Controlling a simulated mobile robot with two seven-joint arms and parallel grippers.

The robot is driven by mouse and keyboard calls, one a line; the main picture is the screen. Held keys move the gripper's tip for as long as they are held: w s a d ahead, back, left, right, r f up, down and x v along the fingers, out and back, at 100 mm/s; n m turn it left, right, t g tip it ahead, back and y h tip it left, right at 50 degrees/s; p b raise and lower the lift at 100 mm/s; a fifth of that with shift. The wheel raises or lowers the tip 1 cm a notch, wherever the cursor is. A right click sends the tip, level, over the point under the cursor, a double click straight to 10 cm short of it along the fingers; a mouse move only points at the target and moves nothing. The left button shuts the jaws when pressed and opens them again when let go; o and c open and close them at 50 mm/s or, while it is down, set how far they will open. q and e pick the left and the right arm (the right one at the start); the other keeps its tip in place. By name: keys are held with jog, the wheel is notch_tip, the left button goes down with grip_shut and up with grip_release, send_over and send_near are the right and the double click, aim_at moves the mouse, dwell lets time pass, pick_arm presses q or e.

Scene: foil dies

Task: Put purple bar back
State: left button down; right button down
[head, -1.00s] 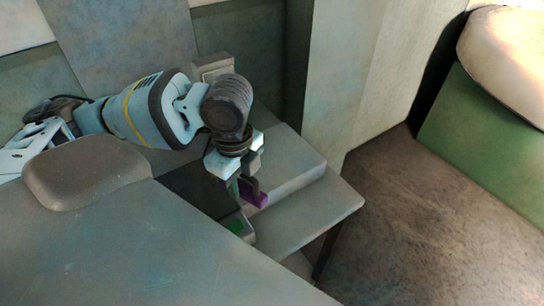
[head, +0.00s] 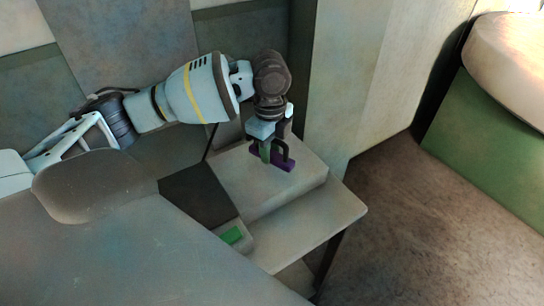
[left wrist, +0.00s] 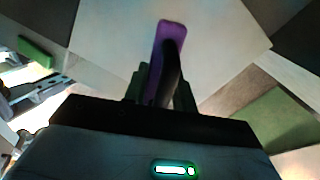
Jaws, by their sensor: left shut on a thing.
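A purple bar (head: 284,164) is held in my left gripper (head: 271,155), whose fingers are shut on it. In the head view the bar is over the pale raised block (head: 240,180) on the small table; I cannot tell whether it touches the block. In the left wrist view the purple bar (left wrist: 162,75) stands out between the dark fingers, its far end showing past them. A green bar (head: 232,235) lies at the front left of the small table, apart from the gripper. My right gripper is not in view.
The small table (head: 310,233) has a bare strip in front of the raised block. A pale wall panel (head: 355,70) stands close behind on the right. A green block with a cream rounded top (head: 515,50) is at far right. Brown floor lies between.

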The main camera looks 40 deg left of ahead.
aim_at(272, 151)
pick_arm(q)
jog(key=shift+w, duration=0.4)
jog(key=shift+a+f, duration=0.1)
jog(key=shift+f, duration=1.65)
jog(key=c, duration=1.1)
grip_release()
jog(key=shift+f, duration=0.2)
notch_tip(272, 151, up, 12)
jog(key=shift+r+p, duration=0.15)
jog(key=shift+p, duration=0.25)
